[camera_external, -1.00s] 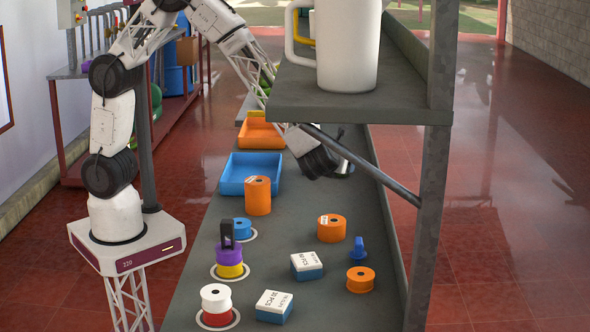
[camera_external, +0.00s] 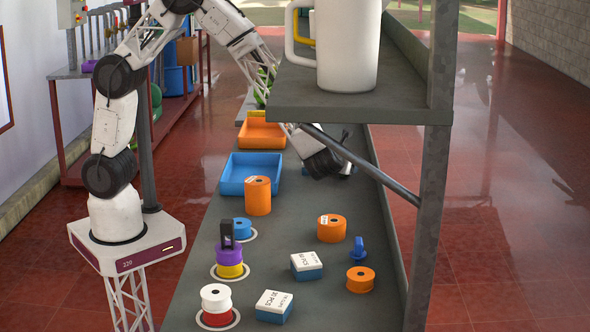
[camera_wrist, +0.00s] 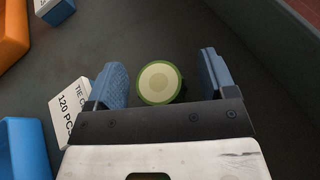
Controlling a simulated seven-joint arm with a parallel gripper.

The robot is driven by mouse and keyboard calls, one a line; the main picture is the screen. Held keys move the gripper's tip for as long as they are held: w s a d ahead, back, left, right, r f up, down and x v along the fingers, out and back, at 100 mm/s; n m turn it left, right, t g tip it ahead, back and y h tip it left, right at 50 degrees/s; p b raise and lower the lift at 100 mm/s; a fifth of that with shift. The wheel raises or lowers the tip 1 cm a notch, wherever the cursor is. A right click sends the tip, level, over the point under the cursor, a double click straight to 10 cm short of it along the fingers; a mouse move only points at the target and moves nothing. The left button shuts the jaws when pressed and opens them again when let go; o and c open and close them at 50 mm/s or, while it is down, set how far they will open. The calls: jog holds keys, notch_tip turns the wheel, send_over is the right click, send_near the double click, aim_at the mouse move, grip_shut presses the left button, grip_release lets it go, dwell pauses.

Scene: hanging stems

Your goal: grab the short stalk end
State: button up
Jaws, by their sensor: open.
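A round, pale cream face with a green rim (camera_wrist: 159,83) shows in the wrist view. It looks like a stalk end seen end-on, but its length is hidden by the viewing angle. My gripper (camera_wrist: 163,76) is open, with one blue-grey finger left of this round end and one to its right. Dark gaps show on both sides, so neither finger appears to touch it. In the external view my wrist (camera_external: 325,163) is low over the far part of the bench, partly behind a diagonal brace. The stalk end cannot be made out there.
A white-topped box (camera_wrist: 68,112) lies close to the left finger. A blue tray (camera_wrist: 22,148) and an orange tray (camera_wrist: 12,35) are at left. The shelf (camera_external: 350,112) with a white jug (camera_external: 348,50) and its brace (camera_external: 365,168) stand near my arm. Spools and boxes fill the near bench.

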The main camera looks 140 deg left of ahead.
dwell(0.3)
jog(key=c, duration=1)
jog(key=shift+r, duration=0.15)
jog(key=shift+r, duration=4.85)
